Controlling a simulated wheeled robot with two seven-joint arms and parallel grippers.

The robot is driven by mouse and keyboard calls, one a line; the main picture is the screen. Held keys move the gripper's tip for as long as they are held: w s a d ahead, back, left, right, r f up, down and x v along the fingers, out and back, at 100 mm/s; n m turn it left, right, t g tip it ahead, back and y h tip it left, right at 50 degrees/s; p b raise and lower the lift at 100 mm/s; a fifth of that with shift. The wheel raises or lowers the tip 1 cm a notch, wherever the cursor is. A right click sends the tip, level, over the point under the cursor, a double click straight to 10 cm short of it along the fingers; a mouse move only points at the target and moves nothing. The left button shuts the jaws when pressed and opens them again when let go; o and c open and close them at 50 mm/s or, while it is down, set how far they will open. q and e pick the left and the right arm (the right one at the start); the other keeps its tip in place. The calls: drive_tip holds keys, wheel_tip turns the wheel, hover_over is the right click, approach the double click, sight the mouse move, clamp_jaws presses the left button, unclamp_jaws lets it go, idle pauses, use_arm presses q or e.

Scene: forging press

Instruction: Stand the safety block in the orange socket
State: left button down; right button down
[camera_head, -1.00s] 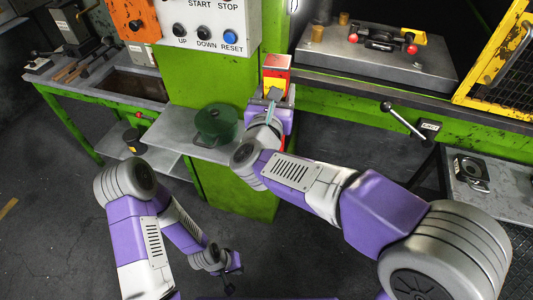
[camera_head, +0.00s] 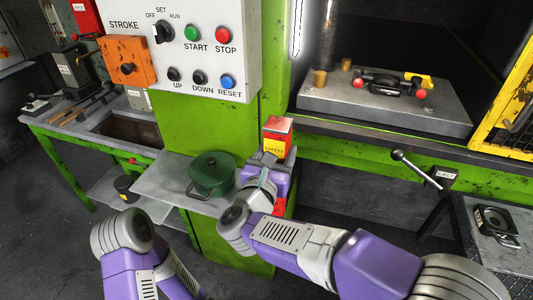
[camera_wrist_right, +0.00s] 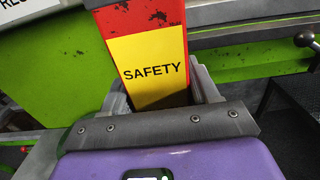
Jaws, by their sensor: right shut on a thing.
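The safety block (camera_head: 277,138) is a red block with a yellow SAFETY label. My right gripper (camera_head: 268,168) is shut on its lower part and holds it roughly upright, in front of the green press column. In the right wrist view the block (camera_wrist_right: 150,60) stands between the fingers, its label toward the camera; its lower end is hidden by the gripper. I cannot make out a socket for certain. A small red part (camera_head: 279,206) shows below the gripper, mostly hidden. My left gripper is out of view; only the left arm shows at the bottom left.
The control panel (camera_head: 205,50) hangs above. The press bed (camera_head: 330,104) is at right, with a lever (camera_head: 418,167) below it. A yellow guard (camera_head: 510,110) bounds the far right.

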drive_tip(key=w+a, duration=0.2)
drive_tip(key=w, duration=0.6)
wheel_tip(320, 180, down, 7)
drive_tip(key=b, duration=0.1)
drive_tip(key=shift+w+a+r+b, duration=0.15)
drive_tip(key=shift+w+a+b, duration=0.05)
drive_tip(key=shift+w+b, duration=0.1)
drive_tip(key=shift+c, duration=1.4)
unclamp_jaws()
drive_tip(key=shift+s+f, duration=0.1)
drive_tip(key=shift+f, duration=0.1)
